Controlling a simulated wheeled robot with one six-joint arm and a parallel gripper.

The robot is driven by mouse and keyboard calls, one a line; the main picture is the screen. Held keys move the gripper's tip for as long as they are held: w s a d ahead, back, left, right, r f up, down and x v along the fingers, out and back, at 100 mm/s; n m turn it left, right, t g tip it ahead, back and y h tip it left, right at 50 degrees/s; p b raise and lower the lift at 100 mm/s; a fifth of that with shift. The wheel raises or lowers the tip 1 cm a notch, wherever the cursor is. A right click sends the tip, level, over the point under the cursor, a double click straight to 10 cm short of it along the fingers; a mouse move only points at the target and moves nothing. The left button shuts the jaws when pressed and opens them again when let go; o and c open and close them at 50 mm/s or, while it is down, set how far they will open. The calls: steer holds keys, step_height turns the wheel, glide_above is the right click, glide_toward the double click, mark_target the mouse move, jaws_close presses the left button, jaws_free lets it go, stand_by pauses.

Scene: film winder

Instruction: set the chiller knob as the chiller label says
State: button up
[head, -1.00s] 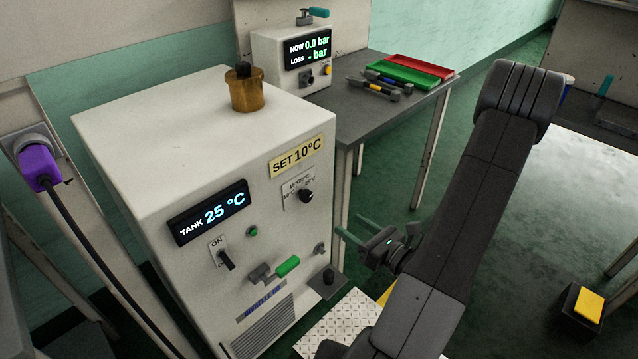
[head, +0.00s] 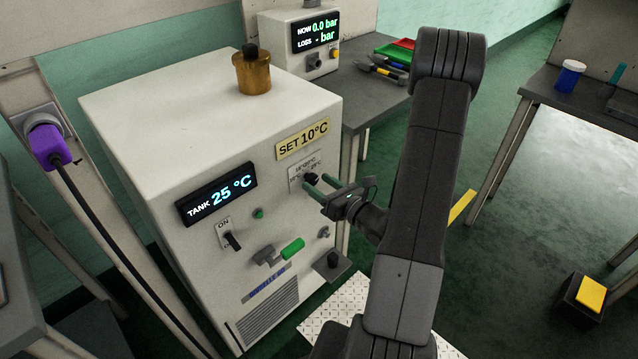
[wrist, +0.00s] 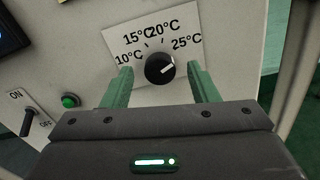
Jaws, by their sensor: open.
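The chiller (head: 150,130) is a white cabinet. Its yellow label (head: 303,140) reads SET 10°C. The black chiller knob (wrist: 159,69) sits on a white scale plate marked 10, 15, 20 and 25°C in the wrist view. Its white pointer line points up and right, toward 25°C. My gripper (head: 317,184) is open in front of the panel. In the wrist view its green fingers stand on either side of the knob, with visible gaps. In the head view the knob (head: 311,178) is partly hidden by the fingers.
The tank display (head: 217,194) reads 25 °C. Below the knob are an ON/OFF switch (head: 232,240), a green button (head: 259,213) and a green-handled valve (head: 292,249). A brass pot (head: 252,75) stands on top of the chiller. A table with trays is behind.

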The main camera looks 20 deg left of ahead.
steer(key=shift+w+a, duration=0.15)
steer(key=shift+a, duration=0.25)
steer(key=c, duration=1)
